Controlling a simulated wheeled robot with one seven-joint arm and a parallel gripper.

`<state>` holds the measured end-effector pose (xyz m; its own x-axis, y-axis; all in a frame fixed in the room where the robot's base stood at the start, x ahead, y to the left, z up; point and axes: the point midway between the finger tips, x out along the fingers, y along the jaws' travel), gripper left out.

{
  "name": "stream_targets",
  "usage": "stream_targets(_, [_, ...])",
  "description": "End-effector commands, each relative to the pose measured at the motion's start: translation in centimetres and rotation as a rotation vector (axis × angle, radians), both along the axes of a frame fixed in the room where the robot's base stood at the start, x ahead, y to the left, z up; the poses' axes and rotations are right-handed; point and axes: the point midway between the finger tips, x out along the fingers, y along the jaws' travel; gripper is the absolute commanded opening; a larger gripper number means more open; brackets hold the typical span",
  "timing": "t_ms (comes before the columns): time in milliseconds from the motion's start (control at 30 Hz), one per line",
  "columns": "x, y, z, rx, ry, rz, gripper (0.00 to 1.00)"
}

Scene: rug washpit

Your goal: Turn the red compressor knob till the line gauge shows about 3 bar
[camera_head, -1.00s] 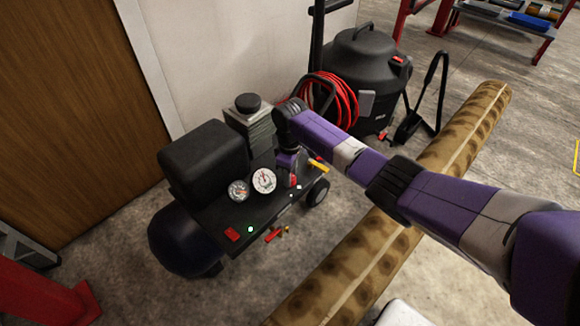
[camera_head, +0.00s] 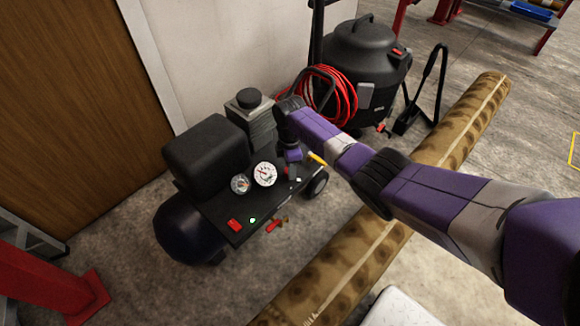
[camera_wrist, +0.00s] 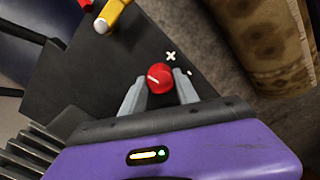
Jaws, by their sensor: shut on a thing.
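The red compressor knob (camera_wrist: 160,78), with a white pointer line on its face, stands on the dark compressor panel in the wrist view. My gripper (camera_wrist: 160,90) is shut on it, one grey finger on each side. In the head view my gripper (camera_head: 293,172) is over the right end of the compressor (camera_head: 206,150) and mostly hides the knob. Two round gauges face up left of it: a larger white one (camera_head: 265,174) and a smaller one (camera_head: 240,184). The larger gauge's needle seems to point to the upper left. Its numbers are too small to read.
A red switch (camera_head: 234,225) and a lit green lamp (camera_head: 252,220) sit on the panel's front. A yellow-handled part (camera_wrist: 113,14) is near the knob. A rolled rug (camera_head: 350,270) lies in front. A black vacuum (camera_head: 365,70) with red hose (camera_head: 338,98) stands behind.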

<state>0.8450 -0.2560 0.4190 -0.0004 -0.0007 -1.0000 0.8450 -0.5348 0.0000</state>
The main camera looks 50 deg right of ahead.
Motion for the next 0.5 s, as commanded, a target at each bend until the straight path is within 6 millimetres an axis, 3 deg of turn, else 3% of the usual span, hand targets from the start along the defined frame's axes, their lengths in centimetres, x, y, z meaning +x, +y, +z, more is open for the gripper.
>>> stream_targets(500, [0.05, 0.18, -0.02, 0.003, -0.001, 0.043, 0.0])
